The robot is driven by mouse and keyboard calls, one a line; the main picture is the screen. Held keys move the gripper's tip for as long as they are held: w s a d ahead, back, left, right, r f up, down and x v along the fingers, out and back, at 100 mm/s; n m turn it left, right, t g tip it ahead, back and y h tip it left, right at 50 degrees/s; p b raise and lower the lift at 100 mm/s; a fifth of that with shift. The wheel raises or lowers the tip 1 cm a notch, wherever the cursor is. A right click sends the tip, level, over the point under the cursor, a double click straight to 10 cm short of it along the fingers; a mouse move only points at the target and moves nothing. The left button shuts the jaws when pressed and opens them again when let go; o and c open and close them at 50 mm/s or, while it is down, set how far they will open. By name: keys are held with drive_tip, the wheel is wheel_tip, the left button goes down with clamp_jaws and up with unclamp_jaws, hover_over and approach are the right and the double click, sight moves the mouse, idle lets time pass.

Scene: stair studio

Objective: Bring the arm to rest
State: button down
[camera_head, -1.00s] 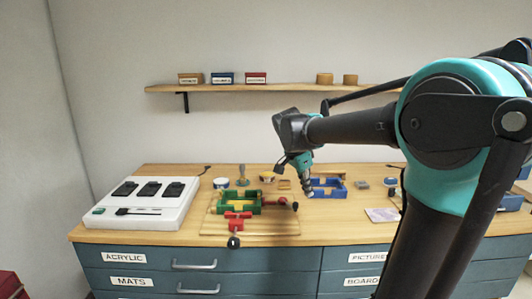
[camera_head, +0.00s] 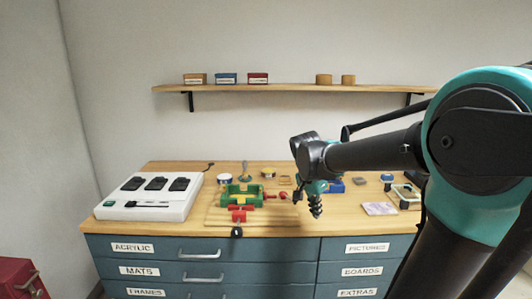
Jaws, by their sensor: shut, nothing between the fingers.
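My arm comes in from the right side of the head view and reaches left over the bench. My gripper (camera_head: 316,207) hangs at its end, pointing down, in front of a blue tray-like block (camera_head: 336,187) that it partly hides. The gripper is shut and holds nothing. It appears to be above the bench top, just right of the green and red clamp fixture (camera_head: 241,195); the exact height is hard to tell.
A white charging station (camera_head: 150,207) with black devices stands at the bench's left. A wall shelf (camera_head: 290,88) carries small boxes. A pale card (camera_head: 379,208) lies right of the gripper. Labelled drawers (camera_head: 200,252) are below. A red box (camera_head: 22,279) stands at lower left.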

drive_tip(key=s+d+f+n+t+y, duration=0.2)
drive_tip(key=s+d+f+n, duration=0.1)
drive_tip(key=s+f+n, duration=0.7)
drive_tip(key=s+f, duration=0.4)
drive_tip(key=f, duration=0.1)
drive_tip(key=shift+s+y, duration=0.3)
drive_tip(key=shift+s, duration=0.1)
idle(0.7)
